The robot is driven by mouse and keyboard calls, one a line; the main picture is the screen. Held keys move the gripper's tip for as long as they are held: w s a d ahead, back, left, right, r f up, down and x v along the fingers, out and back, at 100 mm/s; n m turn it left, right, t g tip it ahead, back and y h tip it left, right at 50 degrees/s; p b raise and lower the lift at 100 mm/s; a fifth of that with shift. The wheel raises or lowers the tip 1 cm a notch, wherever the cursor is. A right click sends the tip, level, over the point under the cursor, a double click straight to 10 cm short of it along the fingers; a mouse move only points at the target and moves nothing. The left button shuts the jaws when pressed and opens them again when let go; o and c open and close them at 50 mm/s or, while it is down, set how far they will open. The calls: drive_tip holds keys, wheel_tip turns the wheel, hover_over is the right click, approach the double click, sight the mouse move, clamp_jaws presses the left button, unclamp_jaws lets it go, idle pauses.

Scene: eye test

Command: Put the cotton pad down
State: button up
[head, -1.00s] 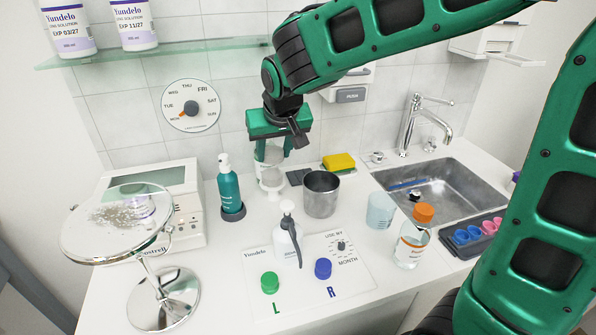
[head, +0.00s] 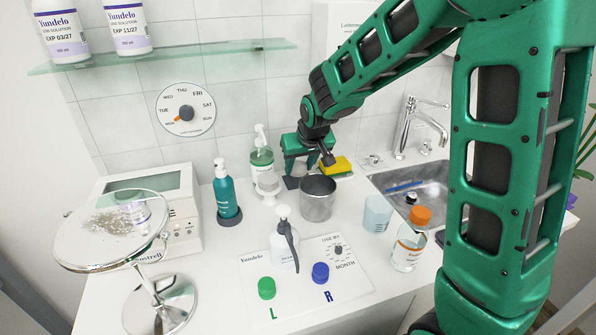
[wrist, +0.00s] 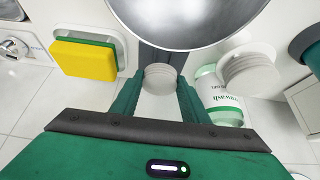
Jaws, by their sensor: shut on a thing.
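My gripper (wrist: 160,82) is shut on a white round cotton pad (wrist: 160,76), held between its two green fingers in the wrist view. In the head view my gripper (head: 303,160) is low behind the metal cup (head: 318,203), and the pad cannot be made out there. A dark flat plate (wrist: 162,57) lies beyond or under the pad; whether the pad touches it I cannot tell. More white pads (wrist: 248,72) sit in a stack to the right in the wrist view, and in the head view the stack (head: 268,184) is left of my gripper.
The metal cup's rim (wrist: 215,42) is close to the held pad. A yellow-green sponge (wrist: 82,59) lies on a white dish at the left in the wrist view. A pump bottle (head: 262,160) stands behind the pad stack. The sink (head: 385,181) is to the right.

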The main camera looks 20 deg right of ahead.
drive_tip(key=shift+f, duration=0.85)
drive_tip(key=shift+f, duration=0.2)
drive_tip(key=o, duration=1)
drive_tip(key=shift+c, duration=0.2)
drive_tip(key=shift+r, duration=0.1)
drive_tip(key=shift+r, duration=0.25)
drive_tip(key=v, duration=1.1)
drive_tip(key=shift+s+r, duration=0.25)
drive_tip(key=shift+r, duration=0.1)
drive_tip(key=shift+s, duration=0.1)
